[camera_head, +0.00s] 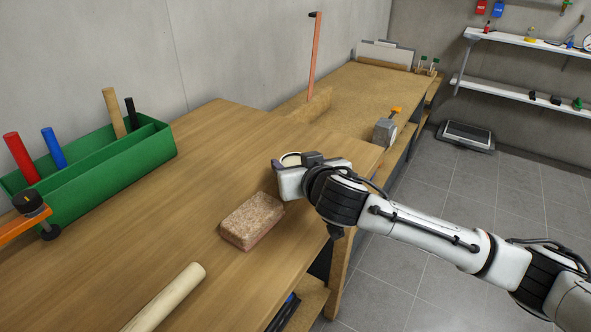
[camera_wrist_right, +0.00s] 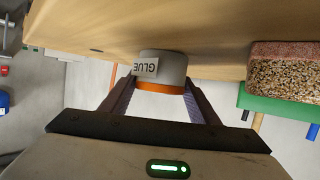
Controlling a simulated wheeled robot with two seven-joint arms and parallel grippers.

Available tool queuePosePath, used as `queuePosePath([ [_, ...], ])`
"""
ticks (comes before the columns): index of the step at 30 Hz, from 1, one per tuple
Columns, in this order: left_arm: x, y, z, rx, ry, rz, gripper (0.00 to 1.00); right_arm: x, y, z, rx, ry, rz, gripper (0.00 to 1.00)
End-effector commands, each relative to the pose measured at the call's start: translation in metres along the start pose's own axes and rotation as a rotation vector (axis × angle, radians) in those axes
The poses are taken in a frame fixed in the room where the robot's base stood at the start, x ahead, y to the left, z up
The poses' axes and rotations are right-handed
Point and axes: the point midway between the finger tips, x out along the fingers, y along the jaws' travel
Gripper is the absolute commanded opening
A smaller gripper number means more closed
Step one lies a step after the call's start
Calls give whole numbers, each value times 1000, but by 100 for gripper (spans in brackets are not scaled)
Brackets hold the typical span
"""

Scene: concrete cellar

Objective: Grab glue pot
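The glue pot (camera_wrist_right: 162,70) is a light grey cylinder with an orange band and a white GLUE label. It appears upside down in the right wrist view, on the wooden bench. My right gripper (camera_wrist_right: 162,84) has one finger on each side of it, both very close to its wall. I cannot tell whether the fingers press on it. In the head view only the pot's pale rim (camera_head: 291,158) shows behind my right gripper (camera_head: 281,181), near the bench's right edge. My left gripper is not in view.
A cork-like brick (camera_head: 251,220) lies just in front of the right gripper. A wooden rod (camera_head: 165,298) lies nearer. A green tool caddy (camera_head: 110,168) and an orange clamp (camera_head: 22,226) stand at left. The bench (camera_head: 205,135) is clear between caddy and pot.

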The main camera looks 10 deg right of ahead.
Motion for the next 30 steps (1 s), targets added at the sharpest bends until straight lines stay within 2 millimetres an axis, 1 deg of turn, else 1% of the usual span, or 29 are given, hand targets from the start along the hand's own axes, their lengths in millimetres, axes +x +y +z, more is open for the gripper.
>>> queuePosePath([
  [1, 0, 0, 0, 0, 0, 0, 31, 0, 0, 0, 0, 0, 0, 46],
  [5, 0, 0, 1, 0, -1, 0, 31, 0, 0, 0, 0, 0, 0, 24],
  [6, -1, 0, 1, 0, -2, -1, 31, 0, 0, -1, 0, 3, 0, 22],
  [11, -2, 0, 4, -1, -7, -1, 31, 0, 0, -2, 0, 3, 0, 22],
  [14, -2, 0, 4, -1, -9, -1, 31, -2, 0, -6, 2, 4, 0, 22],
  [17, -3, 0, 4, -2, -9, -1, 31, -7, -1, -18, 3, 6, -2, 22],
  [24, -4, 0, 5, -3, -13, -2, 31, -26, -1, -64, 4, 8, -2, 22],
  [27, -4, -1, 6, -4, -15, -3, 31, -32, -1, -79, 3, 6, -2, 22],
  [30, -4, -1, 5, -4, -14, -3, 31, -37, 0, -88, 2, 4, -2, 22],
])
